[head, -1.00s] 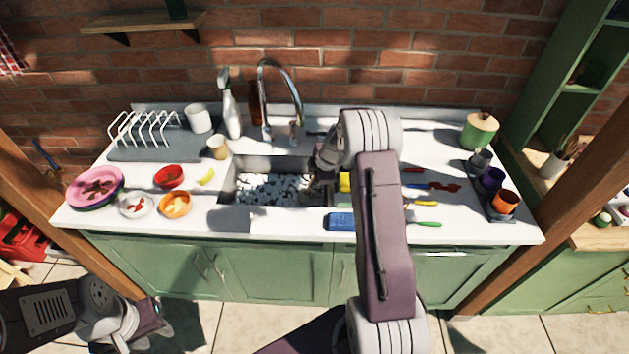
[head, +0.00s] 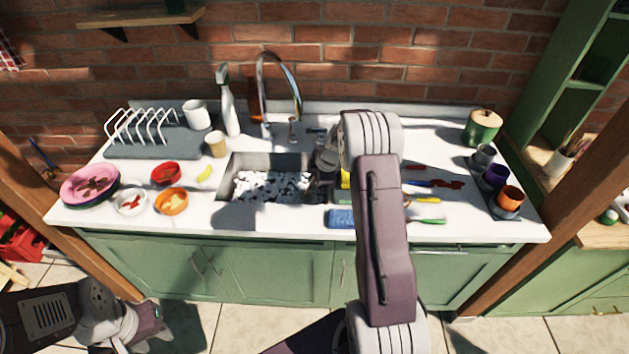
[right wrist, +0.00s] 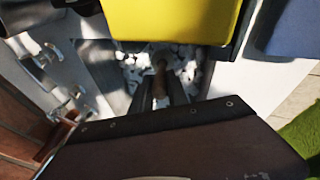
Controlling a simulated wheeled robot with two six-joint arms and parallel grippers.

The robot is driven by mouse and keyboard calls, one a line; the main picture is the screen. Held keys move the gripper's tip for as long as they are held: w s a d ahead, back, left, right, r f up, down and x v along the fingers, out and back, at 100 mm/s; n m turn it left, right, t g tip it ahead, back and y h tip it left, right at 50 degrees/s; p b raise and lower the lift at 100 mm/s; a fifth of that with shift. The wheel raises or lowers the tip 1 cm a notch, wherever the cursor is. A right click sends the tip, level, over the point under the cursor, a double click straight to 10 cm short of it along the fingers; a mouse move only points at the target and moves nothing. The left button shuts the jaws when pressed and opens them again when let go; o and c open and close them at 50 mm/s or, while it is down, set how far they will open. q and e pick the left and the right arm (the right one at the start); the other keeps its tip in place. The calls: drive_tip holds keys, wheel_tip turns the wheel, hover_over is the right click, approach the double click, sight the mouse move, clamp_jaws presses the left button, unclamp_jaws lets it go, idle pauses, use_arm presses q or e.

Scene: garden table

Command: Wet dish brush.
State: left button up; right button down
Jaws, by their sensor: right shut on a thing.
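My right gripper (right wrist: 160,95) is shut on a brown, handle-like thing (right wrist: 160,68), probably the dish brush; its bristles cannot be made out. The gripper points down into the sink (head: 232,162), over the white foam (head: 272,186), which also shows behind the fingers in the right wrist view (right wrist: 190,66). In the head view my right arm and wrist hide the fingers and the brush at the sink's right end. My left gripper (head: 152,328) hangs low at the left, away from the counter, and its jaws are unclear.
The tap (head: 297,92) arches behind the sink. A yellow thing (right wrist: 175,18) is close to my right gripper. A blue sponge (head: 341,219) lies at the front edge. Bowls (head: 171,201) and a dish rack (head: 145,130) stand left; utensils (head: 428,221) and cups (head: 509,198) stand right.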

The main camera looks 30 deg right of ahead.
wheel_tip(320, 180, up, 15)
drive_tip(key=p, duration=0.8)
drive_tip(key=shift+p, duration=0.35)
idle(0.5)
